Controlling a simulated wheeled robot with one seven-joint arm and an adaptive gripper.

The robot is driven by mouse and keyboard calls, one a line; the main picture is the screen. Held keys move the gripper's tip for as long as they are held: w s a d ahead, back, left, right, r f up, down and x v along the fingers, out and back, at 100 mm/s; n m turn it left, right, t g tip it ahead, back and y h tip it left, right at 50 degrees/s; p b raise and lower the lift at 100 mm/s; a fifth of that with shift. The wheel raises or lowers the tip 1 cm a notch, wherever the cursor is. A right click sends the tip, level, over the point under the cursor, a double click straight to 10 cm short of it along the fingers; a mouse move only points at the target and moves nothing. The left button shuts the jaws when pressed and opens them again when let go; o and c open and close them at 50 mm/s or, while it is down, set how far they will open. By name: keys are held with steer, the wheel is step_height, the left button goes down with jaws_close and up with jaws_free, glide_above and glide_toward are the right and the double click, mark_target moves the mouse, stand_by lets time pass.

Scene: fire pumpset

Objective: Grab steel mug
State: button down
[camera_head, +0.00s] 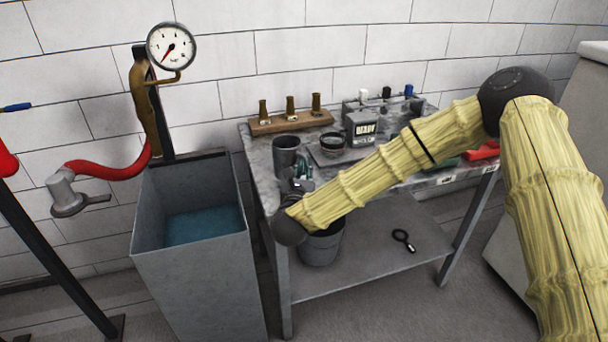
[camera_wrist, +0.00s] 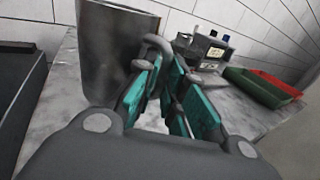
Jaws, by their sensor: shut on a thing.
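The steel mug (camera_head: 286,157) is a grey metal cylinder standing upright at the left end of the grey-topped table (camera_head: 262,149). In the wrist view the mug (camera_wrist: 108,55) fills the upper left, with its handle (camera_wrist: 155,42) on the right side. My gripper (camera_head: 302,178) is beside the mug, on its near right side. In the wrist view its teal-padded fingers (camera_wrist: 166,85) are closed around the lower part of the handle. The fingers hide part of the handle. I cannot tell whether the mug's base is clear of the tabletop.
A scale-like device (camera_head: 361,128) and a dark bowl (camera_head: 332,142) stand right of the mug. A wooden rack (camera_head: 291,121) with brass nozzles is behind. Red (camera_wrist: 277,86) and green (camera_wrist: 258,88) trays lie further right. A water tank (camera_head: 198,267) stands left of the table.

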steer(key=shift+r, duration=0.5)
steer(key=shift+s+d+r, duration=0.1)
steer(key=shift+d+r, duration=0.05)
steer(key=shift+r, duration=0.05)
steer(key=s+d+r+b, duration=0.1)
steer(key=s+d+b, duration=0.1)
steer(key=s+d, duration=0.6)
steer(key=shift+s+d+r, duration=0.25)
steer(key=shift+s+d, duration=0.1)
steer(key=shift+s, duration=2.05)
steer(key=shift+s+d, duration=0.1)
